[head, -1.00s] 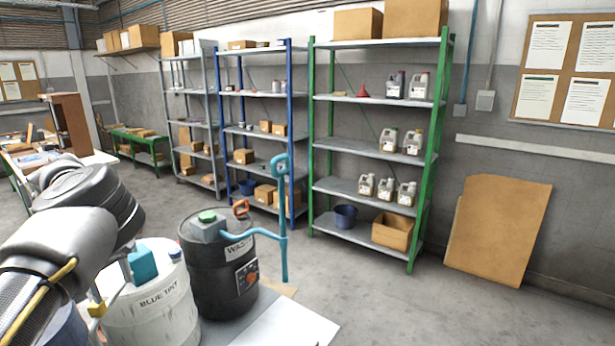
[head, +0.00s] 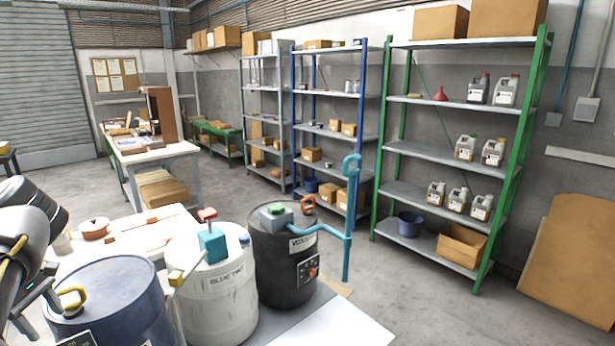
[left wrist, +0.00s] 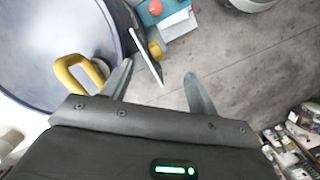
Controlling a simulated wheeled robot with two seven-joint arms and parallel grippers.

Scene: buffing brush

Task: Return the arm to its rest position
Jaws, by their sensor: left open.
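My left arm (head: 25,235) comes in at the left edge of the head view. Its gripper (head: 38,302) is low at that edge, partly cut off, beside the blue drum (head: 110,300). In the left wrist view the two fingers (left wrist: 158,85) are apart with nothing held between them. The blue drum (left wrist: 60,35) and its yellow handle (left wrist: 78,72) lie to the left of the fingers there. My right gripper is in neither view.
A white "BLUE TINT" drum (head: 215,310) with a teal pump head (head: 212,243) and a black drum (head: 275,265) with a blue pipe (head: 348,230) stand close by. A white table (head: 120,245) is behind.

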